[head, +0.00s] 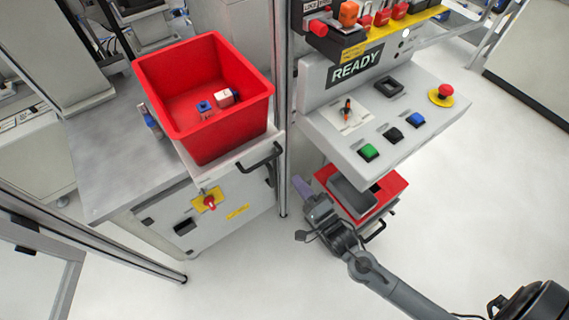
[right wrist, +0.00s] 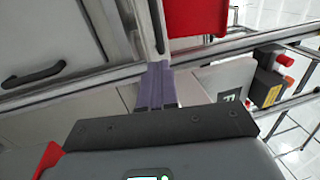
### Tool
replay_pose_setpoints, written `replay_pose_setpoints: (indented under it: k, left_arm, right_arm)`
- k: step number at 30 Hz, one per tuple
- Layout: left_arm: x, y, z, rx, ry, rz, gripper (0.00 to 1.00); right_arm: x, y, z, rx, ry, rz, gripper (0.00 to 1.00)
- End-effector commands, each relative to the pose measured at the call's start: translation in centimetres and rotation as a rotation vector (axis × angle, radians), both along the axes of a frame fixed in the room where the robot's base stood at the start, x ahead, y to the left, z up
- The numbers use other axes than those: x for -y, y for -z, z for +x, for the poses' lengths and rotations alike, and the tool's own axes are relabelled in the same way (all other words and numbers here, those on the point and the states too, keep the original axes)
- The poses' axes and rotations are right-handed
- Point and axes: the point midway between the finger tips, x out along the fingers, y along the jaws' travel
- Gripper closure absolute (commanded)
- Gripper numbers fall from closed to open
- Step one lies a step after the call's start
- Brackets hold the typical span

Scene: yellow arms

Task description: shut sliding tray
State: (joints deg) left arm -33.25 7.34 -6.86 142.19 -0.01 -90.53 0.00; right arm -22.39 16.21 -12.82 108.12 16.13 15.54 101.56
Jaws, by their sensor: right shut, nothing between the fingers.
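A second tray-like pale ledge (head: 230,157) with a black handle (head: 262,158) lies under the large red bin. I cannot tell which one slides. My left gripper is out of view.
The red bin (head: 168,105) holds a few small blue and white parts. A metal post (head: 283,190) stands between bin and console. The floor at right is clear.

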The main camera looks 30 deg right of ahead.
Motion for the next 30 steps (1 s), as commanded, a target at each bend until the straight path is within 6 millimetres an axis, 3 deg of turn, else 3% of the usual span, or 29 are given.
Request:
replay_pose_setpoints:
  k: [6,12,18,30]
  left_arm:
    - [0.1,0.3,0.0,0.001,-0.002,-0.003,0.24]
    - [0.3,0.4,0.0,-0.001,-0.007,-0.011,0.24]
    - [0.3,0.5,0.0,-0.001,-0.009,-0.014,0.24]
    - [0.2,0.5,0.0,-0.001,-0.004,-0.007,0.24]
  right_arm:
    - [-0.3,-0.8,3.9,0.003,0.000,-0.001,1.00]
    - [-0.5,-1.2,6.3,0.001,0.000,-0.001,1.00]
    - [-0.5,-1.4,7.3,0.001,0.000,-0.001,1.00]
    - [-0.5,-1.4,7.4,0.000,0.001,0.000,1.00]
